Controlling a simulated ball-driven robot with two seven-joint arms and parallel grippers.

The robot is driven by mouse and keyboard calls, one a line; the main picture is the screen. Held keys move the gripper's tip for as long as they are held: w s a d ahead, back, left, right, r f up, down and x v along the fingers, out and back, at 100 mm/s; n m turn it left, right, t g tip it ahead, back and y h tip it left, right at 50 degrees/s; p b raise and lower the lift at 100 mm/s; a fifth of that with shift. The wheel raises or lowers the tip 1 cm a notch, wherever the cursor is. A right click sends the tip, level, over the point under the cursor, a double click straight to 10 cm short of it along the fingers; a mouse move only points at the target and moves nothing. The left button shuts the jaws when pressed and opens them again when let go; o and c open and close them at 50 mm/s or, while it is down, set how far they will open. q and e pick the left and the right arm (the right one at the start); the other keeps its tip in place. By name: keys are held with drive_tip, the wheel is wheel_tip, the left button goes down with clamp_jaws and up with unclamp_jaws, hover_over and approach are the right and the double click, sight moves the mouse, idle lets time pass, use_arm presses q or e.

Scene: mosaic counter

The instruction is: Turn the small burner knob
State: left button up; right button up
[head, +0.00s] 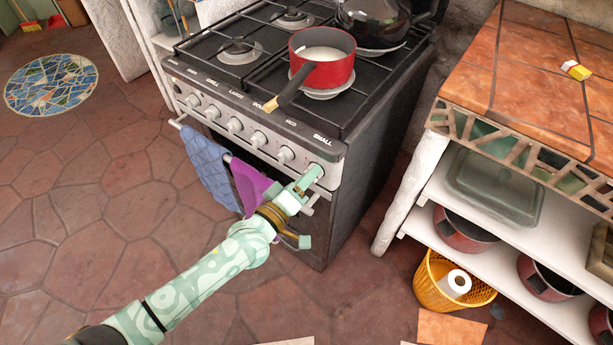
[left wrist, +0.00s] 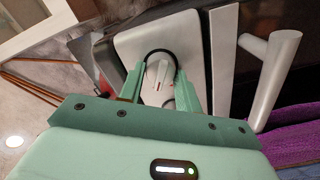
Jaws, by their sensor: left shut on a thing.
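The small burner knob (head: 317,169) is the rightmost knob on the stove's front panel, below the printed word SMALL. My left gripper (head: 309,179) reaches up to it from the front and is shut on it. In the left wrist view the grey knob (left wrist: 160,78), with a small red mark, sits between the two green fingers of my left gripper (left wrist: 158,88). The fingers partly hide the knob's sides. My right gripper is not in view.
A red pot (head: 325,75) with white contents stands on the stove (head: 240,90), its handle over the front edge. A blue towel (head: 208,165) and a purple towel (head: 250,188) hang on the oven rail. A tiled counter (head: 520,75) stands at right, with a yellow basket (head: 430,290) below.

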use_arm(q)
drive_tip(key=o, duration=0.9)
drive_tip(key=shift+o, duration=0.2)
drive_tip(key=p+v, duration=0.4)
drive_tip(key=v, duration=1.2)
drive_tip(key=shift+s, duration=0.2)
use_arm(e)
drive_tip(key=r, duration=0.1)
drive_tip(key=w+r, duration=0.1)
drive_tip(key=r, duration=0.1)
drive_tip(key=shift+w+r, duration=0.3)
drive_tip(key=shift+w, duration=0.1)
use_arm(q)
drive_tip(key=shift+a, duration=0.15)
clamp_jaws()
